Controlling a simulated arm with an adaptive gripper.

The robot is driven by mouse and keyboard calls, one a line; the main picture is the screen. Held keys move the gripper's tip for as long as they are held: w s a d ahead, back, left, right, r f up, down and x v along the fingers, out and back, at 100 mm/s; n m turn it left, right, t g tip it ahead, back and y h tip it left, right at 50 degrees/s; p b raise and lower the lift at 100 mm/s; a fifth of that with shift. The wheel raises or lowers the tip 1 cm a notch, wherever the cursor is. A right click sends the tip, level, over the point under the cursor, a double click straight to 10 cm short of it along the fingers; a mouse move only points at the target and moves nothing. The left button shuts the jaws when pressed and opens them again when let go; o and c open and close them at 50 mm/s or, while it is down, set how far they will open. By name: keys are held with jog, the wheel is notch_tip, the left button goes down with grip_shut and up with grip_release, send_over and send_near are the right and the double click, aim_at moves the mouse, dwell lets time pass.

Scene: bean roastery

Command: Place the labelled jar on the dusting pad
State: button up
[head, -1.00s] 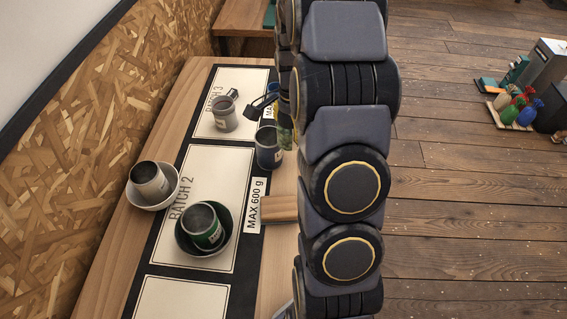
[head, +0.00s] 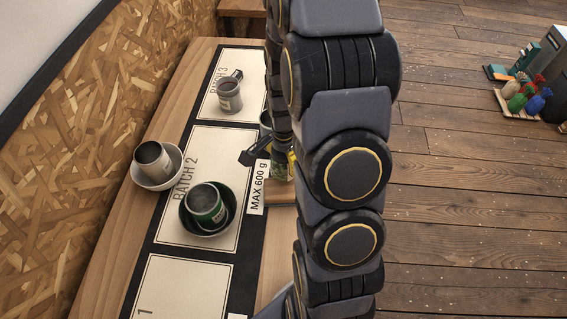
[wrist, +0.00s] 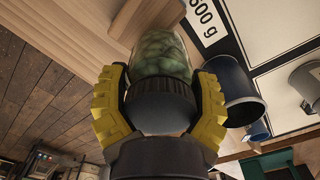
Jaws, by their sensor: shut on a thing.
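My gripper (wrist: 160,105) is shut on the dark lid of a glass jar (wrist: 162,52) filled with green beans, with yellow fingers on both sides. No label shows on the part of the jar in view. In the head view the jar (head: 279,166) is partly hidden by my arm, and my gripper (head: 270,150) is over the table's right side, near the "MAX 600 g" label. In the wrist view the jar overlaps a wooden board (wrist: 118,20); I cannot tell whether they touch. I cannot make out with certainty which surface is the dusting pad.
A green cup (head: 205,204) sits in a dark bowl on Batch 2. A grey cup (head: 152,160) sits in a white bowl (head: 172,158) at the left. Another grey cup (head: 229,96) stands on Batch 3. A blue-grey cup (wrist: 235,88) is close to the jar.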

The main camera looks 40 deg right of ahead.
jog(key=shift+f, duration=1.05)
jog(key=shift+f, duration=0.15)
jog(key=o, duration=1.1)
jog(key=shift+o, duration=0.2)
